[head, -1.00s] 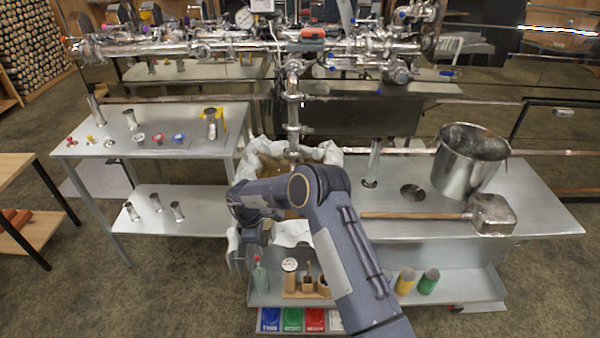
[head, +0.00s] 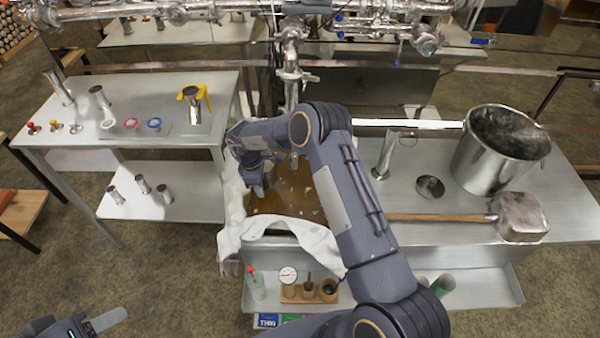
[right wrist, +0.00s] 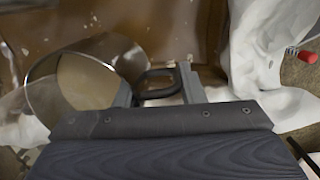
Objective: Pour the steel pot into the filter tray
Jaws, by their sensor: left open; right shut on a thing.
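The filter tray (head: 282,228) is in the middle of the head view, lined with white cloth, with brown liquid and pale flecks in it. My right gripper (head: 257,185) is over its left part. In the right wrist view my right gripper (right wrist: 157,88) is shut on the black handle of the steel pot (right wrist: 42,92). The pot's round mouth shows, with a tan surface inside; I cannot tell whether that is liquid or reflection. Brown liquid and cloth lie behind it. My arm largely hides the pot in the head view. My left gripper (head: 88,326) is open and empty at the lower left.
A left table (head: 150,90) holds steel cups and small coloured-knob parts. Steel pipework runs across the back. A shelf with small containers (head: 308,290) is below the tray.

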